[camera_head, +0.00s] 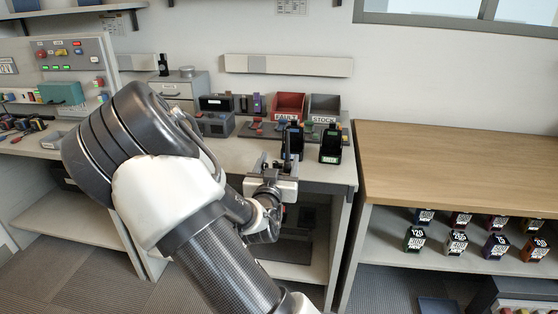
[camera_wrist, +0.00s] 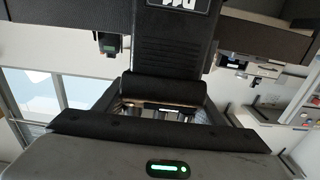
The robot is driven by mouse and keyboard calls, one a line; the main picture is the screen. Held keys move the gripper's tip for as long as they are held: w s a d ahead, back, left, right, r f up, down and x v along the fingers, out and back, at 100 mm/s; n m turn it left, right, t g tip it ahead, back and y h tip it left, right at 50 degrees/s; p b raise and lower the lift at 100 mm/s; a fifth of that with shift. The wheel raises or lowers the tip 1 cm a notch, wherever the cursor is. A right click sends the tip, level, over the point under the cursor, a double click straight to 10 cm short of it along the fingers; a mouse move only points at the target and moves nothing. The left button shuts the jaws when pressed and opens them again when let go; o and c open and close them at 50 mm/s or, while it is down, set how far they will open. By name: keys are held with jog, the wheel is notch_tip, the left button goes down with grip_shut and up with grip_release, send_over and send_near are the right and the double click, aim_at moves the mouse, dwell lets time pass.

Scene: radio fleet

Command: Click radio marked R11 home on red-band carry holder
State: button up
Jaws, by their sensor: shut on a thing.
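My gripper (camera_head: 284,168) is over the front of the bench, shut on a dark upright radio (camera_head: 292,140). In the wrist view the held radio (camera_wrist: 177,45) is a black body running up out of the frame. Its white marking is upside down and cut off at the top edge, so I cannot read it fully. Another dark radio (camera_head: 330,145) with a green edge stands just to the right. Low holders with coloured parts, including a reddish one (camera_head: 257,124), lie behind the gripper. I cannot tell which is the red-band carry holder; the held radio hides part of that area.
A red FAULT bin (camera_head: 289,104) and a grey STOCK bin (camera_head: 324,106) stand at the back of the bench. A dark grey device (camera_head: 216,117) stands to the left. A wooden-topped shelf (camera_head: 450,160) at the right has a clear top and several labelled battery-like blocks below.

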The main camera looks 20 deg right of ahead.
jog(key=shift+f, duration=0.15)
jog(key=o, duration=1.9)
jog(key=shift+p+v, duration=5.5)
jog(key=shift+v, duration=3.25)
